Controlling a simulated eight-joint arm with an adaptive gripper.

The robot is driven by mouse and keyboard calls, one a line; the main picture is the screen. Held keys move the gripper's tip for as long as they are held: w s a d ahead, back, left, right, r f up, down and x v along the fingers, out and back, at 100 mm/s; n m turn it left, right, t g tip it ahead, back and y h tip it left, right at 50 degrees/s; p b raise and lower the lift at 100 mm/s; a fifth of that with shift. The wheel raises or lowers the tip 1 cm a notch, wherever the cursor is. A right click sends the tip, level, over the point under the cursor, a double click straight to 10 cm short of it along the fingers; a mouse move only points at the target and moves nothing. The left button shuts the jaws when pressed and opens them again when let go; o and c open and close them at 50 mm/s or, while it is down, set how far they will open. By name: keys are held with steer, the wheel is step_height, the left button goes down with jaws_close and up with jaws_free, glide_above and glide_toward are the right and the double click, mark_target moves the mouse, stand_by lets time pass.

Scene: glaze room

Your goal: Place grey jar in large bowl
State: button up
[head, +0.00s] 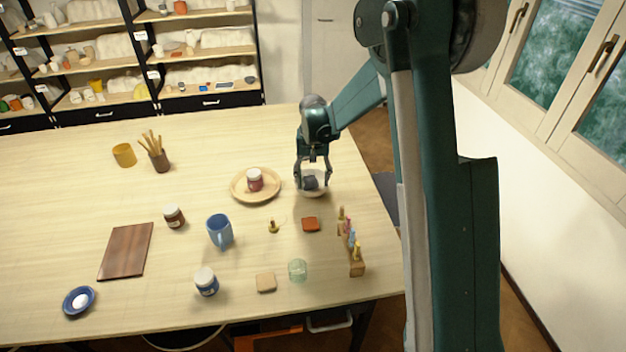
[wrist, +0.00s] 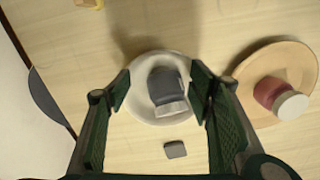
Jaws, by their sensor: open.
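The grey jar (wrist: 166,84) is inside the white bowl (wrist: 145,110), tilted or on its side, with its paler end toward the bottom of the wrist view. In the head view the dark jar (head: 311,183) shows low between my fingers, over the bowl (head: 315,194). My gripper (head: 312,180) is open and points down above the bowl. In the wrist view its fingers (wrist: 163,88) stand apart on either side of the jar, with gaps between them and it.
A wooden plate (head: 238,190) with a red, white-lidded jar (head: 255,180) stands close left of the bowl. A small dark grey block (wrist: 175,149) lies beside the bowl. A red-brown block (head: 310,224) and wooden rack (head: 357,266) are nearer the front.

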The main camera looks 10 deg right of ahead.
steer(key=shift+r, duration=0.15)
steer(key=shift+r+p, duration=0.65)
steer(key=shift+p, duration=0.05)
step_height(320, 180, up, 12)
steer(key=shift+f+b, duration=0.2)
steer(key=shift+b, duration=0.15)
steer(key=shift+r, duration=0.1)
stand_by(0.3)
